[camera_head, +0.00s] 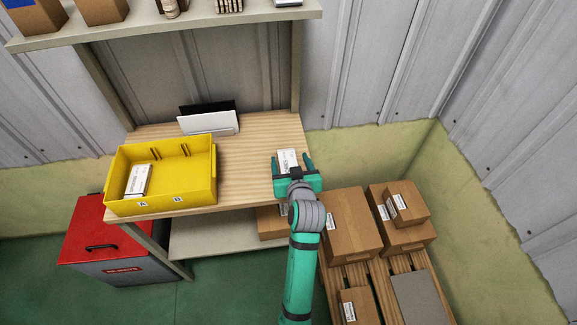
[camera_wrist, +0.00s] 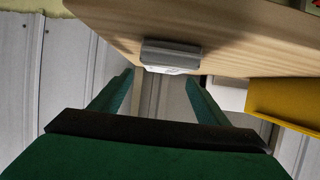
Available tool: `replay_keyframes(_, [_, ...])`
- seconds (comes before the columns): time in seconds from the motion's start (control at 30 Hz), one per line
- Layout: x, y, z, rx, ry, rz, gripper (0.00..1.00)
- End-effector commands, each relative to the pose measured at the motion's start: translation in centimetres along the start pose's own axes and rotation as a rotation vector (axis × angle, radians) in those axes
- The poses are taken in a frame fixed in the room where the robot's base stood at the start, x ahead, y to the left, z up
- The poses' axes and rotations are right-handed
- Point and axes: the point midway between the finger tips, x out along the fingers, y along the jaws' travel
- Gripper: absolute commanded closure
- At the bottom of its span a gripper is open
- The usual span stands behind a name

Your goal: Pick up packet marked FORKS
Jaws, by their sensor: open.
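A small white packet (camera_head: 287,158) lies on the right part of the wooden table; its print is too small to read. It also shows in the wrist view (camera_wrist: 170,56), ahead of the fingertips. My gripper (camera_head: 291,164) is open, with its fingers on either side of the packet in the head view. In the wrist view my gripper (camera_wrist: 160,84) has nothing between its fingers, and the packet appears beyond them. Another white packet (camera_head: 138,180) lies in the left part of the yellow bin. I cannot tell which packet is marked FORKS.
The yellow bin (camera_head: 188,198) stands at the left of the table (camera_head: 245,165). A white panel with a dark back (camera_head: 210,122) stands near the wall. A shelf (camera_head: 190,27) hangs above. Cardboard boxes (camera_head: 350,222) sit right of the table. A red-lidded box (camera_head: 95,230) stands at lower left.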

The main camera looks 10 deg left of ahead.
Motion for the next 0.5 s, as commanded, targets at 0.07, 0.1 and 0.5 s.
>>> replay_keyframes(0.07, [1.3,-0.2,0.1,-0.001,0.0,-0.003,0.31])
replay_keyframes(0.1, [1.9,-0.3,0.2,-0.002,0.0,-0.004,0.31])
replay_keyframes(0.5, [4.1,-0.6,0.3,-0.003,0.001,-0.007,0.31])
